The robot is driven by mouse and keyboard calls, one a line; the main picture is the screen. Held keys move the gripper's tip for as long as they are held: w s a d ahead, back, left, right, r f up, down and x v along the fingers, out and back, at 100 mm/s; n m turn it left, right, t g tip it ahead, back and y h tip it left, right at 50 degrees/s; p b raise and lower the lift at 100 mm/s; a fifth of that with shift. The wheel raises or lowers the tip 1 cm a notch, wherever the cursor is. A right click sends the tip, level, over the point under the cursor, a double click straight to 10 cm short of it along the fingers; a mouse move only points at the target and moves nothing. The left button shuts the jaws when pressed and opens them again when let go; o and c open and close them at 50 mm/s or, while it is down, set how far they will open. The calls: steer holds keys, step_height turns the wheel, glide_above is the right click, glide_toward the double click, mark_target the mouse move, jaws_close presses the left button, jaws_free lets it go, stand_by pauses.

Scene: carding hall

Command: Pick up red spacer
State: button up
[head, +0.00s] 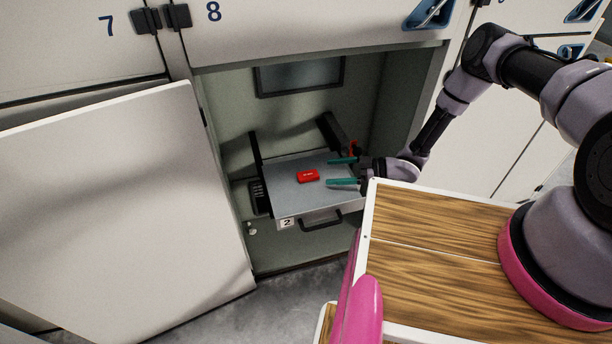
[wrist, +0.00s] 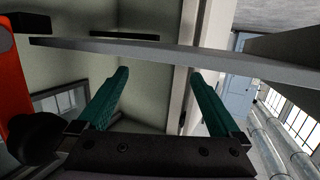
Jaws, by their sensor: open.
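The red spacer (head: 308,176) is a small red block with faint dark marks on top. It lies on the grey surface of the pulled-out drawer (head: 283,200) labelled 2. My gripper (head: 329,172) is just right of the spacer in the head view, its two teal fingers apart and pointing left toward it. Nothing is between the fingers. Their height over the drawer is hard to tell. In the wrist view, the open fingers (wrist: 158,74) reach toward a long grey edge; I cannot make out the spacer there.
The drawer sits inside open cabinet bay 8, with walls close on both sides. An open white door (head: 110,190) stands at left. A black part (head: 334,130) with red beside it is behind the gripper. A wood-topped surface (head: 440,240) is at front right.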

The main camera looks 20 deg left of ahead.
mark_target(311, 174)
steer(key=x, duration=0.6)
steer(key=shift+s+a+f, duration=0.15)
steer(key=shift+a, duration=0.15)
jaws_close()
